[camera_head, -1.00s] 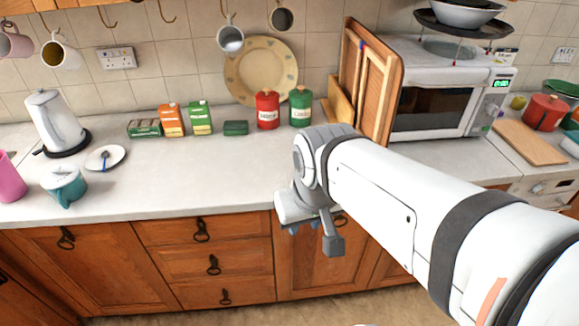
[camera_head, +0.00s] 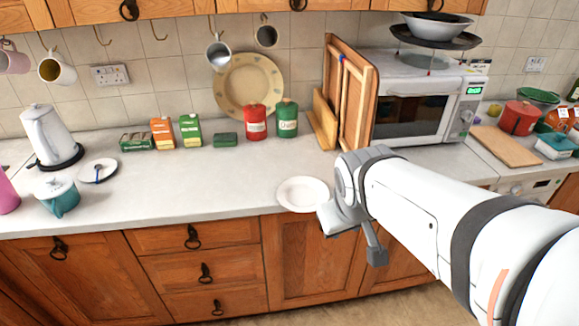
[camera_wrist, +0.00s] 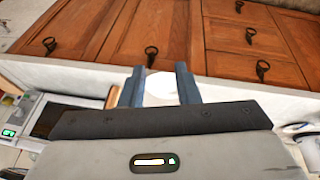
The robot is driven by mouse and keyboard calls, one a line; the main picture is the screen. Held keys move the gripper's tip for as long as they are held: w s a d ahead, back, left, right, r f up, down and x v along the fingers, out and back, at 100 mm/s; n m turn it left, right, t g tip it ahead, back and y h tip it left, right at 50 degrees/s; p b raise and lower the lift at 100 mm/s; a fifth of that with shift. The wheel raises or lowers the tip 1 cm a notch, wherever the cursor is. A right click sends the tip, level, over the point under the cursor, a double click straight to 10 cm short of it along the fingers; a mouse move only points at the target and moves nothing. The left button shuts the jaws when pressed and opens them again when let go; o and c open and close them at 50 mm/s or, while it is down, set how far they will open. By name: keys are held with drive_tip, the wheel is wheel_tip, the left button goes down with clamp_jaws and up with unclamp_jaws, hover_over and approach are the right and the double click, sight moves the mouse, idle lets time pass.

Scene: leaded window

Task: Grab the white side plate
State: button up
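The white side plate (camera_head: 303,194) lies flat on the worktop close to its front edge, in the head view. Part of the plate (camera_wrist: 160,90) shows between the fingers there; the rest is hidden by the gripper. I cannot tell whether a finger touches the plate.
A small white dish (camera_head: 98,171), a teal-and-white pot (camera_head: 58,196) and a kettle (camera_head: 50,135) stand at the left. Cartons and red and green canisters (camera_head: 287,119) line the back. Wooden boards (camera_head: 350,95) and a microwave (camera_head: 418,105) stand right. The worktop left of the plate is clear.

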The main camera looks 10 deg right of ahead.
drive_tip(key=w+d+f+n+t+h+b, duration=0.1)
drive_tip(key=w+d+f+n+t, duration=0.15)
drive_tip(key=w+d+n, duration=0.45)
drive_tip(key=w+d+f+n+t+b, duration=0.15)
drive_tip(key=w+f+n, duration=0.25)
drive_tip(key=w, duration=0.5)
drive_tip(key=w+a+f+n+t+y, duration=0.2)
drive_tip(key=w+f+n+y, duration=0.5)
drive_tip(key=f+n, duration=0.6)
drive_tip(key=w+a, duration=0.1)
drive_tip(key=w, duration=0.1)
drive_tip(key=shift+w+a, duration=0.3)
drive_tip(key=shift+a, duration=0.1)
drive_tip(key=shift+c, duration=0.2)
clamp_jaws()
